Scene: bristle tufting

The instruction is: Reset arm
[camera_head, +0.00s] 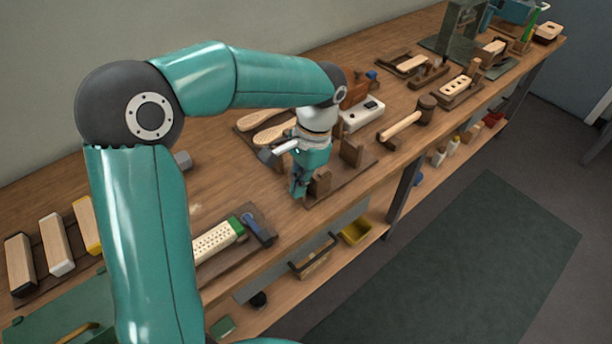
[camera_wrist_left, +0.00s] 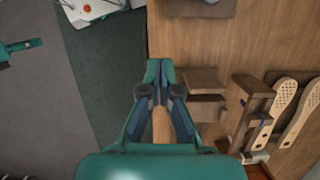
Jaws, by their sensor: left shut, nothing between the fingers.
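My left gripper (camera_head: 298,190) points down over the workbench (camera_head: 334,212), beside a brown wooden fixture (camera_head: 350,152) near the front edge. Its fingers are shut and empty. In the left wrist view its closed fingertips (camera_wrist_left: 158,70) are to the left of brown wooden blocks (camera_wrist_left: 203,82). The bench (camera_wrist_left: 220,45) shows beneath and to the right. How far the tips are above the bench is unclear. At the left edge of that view, a teal part with a dark tip (camera_wrist_left: 22,46) may be my right gripper; its jaws cannot be made out.
Pale brush blanks (camera_head: 262,118) lie behind the left gripper. A mallet (camera_head: 406,122) and a white device (camera_head: 362,114) lie to its right. A perforated block (camera_head: 216,240) is nearer, and several wooden blocks (camera_head: 57,243) stand at left. A green mat (camera_head: 460,265) covers open floor.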

